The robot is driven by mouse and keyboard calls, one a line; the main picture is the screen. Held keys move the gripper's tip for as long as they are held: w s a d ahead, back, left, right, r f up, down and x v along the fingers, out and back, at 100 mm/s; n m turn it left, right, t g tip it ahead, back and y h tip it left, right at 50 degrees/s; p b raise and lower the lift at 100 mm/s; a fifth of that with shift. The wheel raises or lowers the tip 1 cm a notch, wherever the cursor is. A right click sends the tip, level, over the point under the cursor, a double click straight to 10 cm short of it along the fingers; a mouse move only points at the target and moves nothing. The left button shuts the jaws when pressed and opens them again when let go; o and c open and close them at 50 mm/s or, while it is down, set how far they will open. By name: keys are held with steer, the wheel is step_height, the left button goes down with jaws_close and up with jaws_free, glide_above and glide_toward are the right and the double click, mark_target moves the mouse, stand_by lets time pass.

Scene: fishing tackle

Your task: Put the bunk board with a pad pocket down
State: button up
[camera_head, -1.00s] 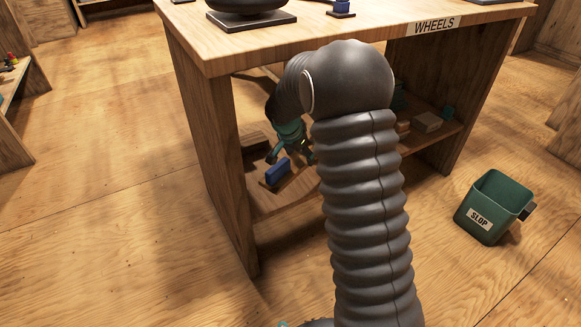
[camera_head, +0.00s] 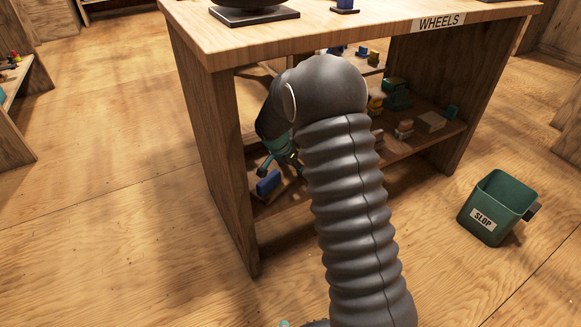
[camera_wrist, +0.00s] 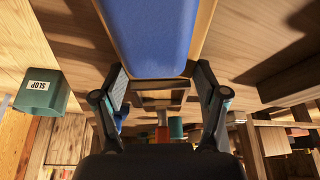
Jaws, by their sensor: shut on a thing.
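The bunk board is a wooden board (camera_wrist: 204,22) with a blue pad (camera_wrist: 152,35) on it, at the top middle of the wrist view. My gripper (camera_wrist: 160,78) has a finger at each side of the board's near end and is shut on it. In the head view my gripper (camera_head: 276,160) is low at the left side of the WHEELS bench's open lower part, with the blue pad (camera_head: 268,183) just below it. My arm hides part of the board and the shelf there, and I cannot tell whether the board touches the shelf.
The WHEELS bench (camera_head: 330,32) has a lower shelf (camera_head: 400,150) with several small items on its right part. Its left side panel (camera_head: 205,140) stands close to the held board. A green SLOP bin (camera_head: 497,208) stands on the floor at right. Floor at left is clear.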

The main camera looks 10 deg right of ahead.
steer(key=shift+f, duration=0.1)
steer(key=o, duration=1.4)
steer(key=shift+o, duration=0.2)
steer(key=p+v, duration=0.1)
steer(key=v, duration=0.7)
